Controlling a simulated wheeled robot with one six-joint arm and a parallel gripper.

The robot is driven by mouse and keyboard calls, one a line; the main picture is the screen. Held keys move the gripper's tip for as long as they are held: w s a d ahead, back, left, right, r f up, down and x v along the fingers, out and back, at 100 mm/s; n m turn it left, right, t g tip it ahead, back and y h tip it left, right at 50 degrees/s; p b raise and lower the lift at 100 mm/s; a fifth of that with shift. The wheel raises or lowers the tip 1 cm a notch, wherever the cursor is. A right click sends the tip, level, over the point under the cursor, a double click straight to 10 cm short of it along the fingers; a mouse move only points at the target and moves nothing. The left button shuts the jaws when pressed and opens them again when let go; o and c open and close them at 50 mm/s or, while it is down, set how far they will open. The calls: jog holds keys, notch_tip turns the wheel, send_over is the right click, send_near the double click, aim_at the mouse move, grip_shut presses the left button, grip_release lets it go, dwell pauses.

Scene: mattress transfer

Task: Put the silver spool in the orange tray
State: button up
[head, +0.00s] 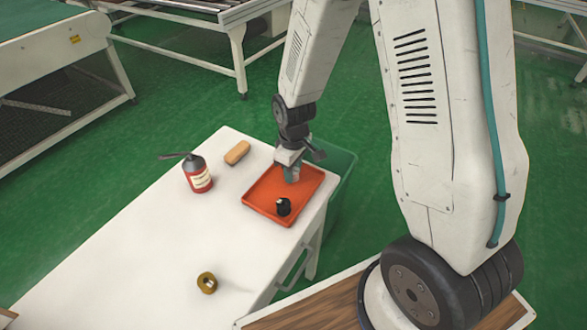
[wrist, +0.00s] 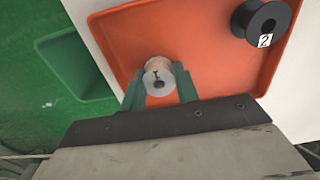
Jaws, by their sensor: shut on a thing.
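The orange tray (head: 262,199) lies on the white table near its right end. It also fills much of the wrist view (wrist: 210,50). My gripper (wrist: 158,85) is over the tray with its green fingers shut on the silver spool (wrist: 158,70), gripping it from both sides. The spool's round end with a dark centre hole faces the wrist camera. I cannot tell whether the spool touches the tray floor.
A black spool (head: 283,207) marked 2 (wrist: 262,20) stands in the tray. On the white table (head: 130,250) are a red and black oil can (head: 198,175), a tan block (head: 237,153) and a brass-coloured spool (head: 207,283). A green bin (head: 340,172) stands beyond the table's right edge.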

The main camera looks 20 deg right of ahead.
jog(key=shift+f, duration=0.15)
jog(key=o, duration=0.9)
jog(key=shift+o, duration=0.2)
notch_tip(320, 180, up, 12)
jog(key=f, duration=0.1)
jog(key=s+d+r+m, duration=0.2)
jog(key=s+r+m, duration=0.1)
jog(key=s+r, duration=0.95)
jog(key=s+r+m, duration=0.2)
jog(key=s+r, duration=0.1)
jog(key=s, duration=0.2)
jog(key=s+r+m+t, duration=0.1)
jog(key=s+r, duration=0.2)
jog(key=s, duration=0.3)
jog(key=shift+d+r+m, duration=0.25)
jog(key=shift+d+m, duration=0.15)
jog(key=shift+d, duration=0.05)
